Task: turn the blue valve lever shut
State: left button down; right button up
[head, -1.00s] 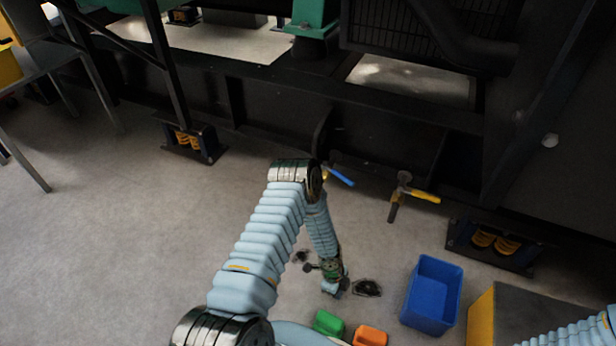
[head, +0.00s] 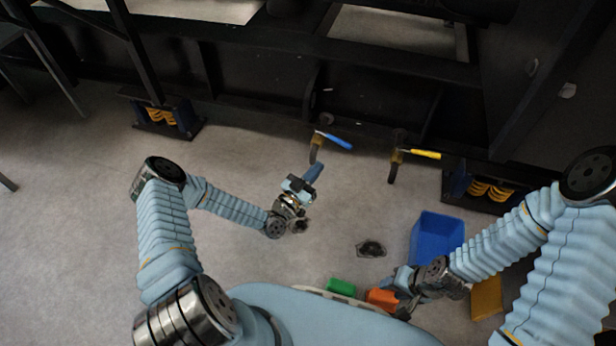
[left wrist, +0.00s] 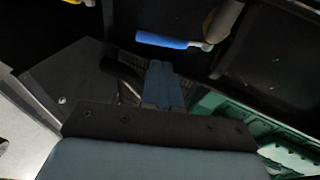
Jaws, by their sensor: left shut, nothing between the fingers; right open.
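The blue valve lever (head: 335,141) sticks out to the right from the top of a brownish pipe stub (head: 316,155) in front of the black frame. In the left wrist view the blue lever (left wrist: 170,41) lies crosswise beyond my fingers. My left gripper (head: 314,172) is shut and empty, just below the stub in the head view, and its fingers also show in the left wrist view (left wrist: 163,78). A gap shows there between fingertips and lever. My right gripper (head: 394,296) is open, low at the right, close to an orange block (head: 381,299).
A second valve with a yellow lever (head: 421,154) stands to the right. A blue bin (head: 437,238), a green block (head: 341,287) and a dark floor patch (head: 370,249) lie nearer. The black genset frame (head: 260,103) bounds the far side.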

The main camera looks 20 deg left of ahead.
aim_at(342, 145)
pick_arm(q)
jog(key=x, duration=0.8)
pick_arm(e)
jog(key=shift+f, duration=0.15)
pick_arm(q)
jog(key=shift+w+d, duration=0.1)
jog(key=shift+d, duration=0.05)
jog(key=w+n+y, duration=0.1)
jog(key=w+d+n+y, duration=0.1)
jog(key=y, duration=0.1)
jog(key=w+d+n+t+y+b, duration=0.1)
jog(key=y, duration=0.1)
jog(key=shift+f, duration=0.15)
pick_arm(e)
jog(key=shift+f, duration=0.35)
pick_arm(q)
jog(key=shift+w, duration=0.1)
pick_arm(e)
jog(key=shift+r, duration=0.1)
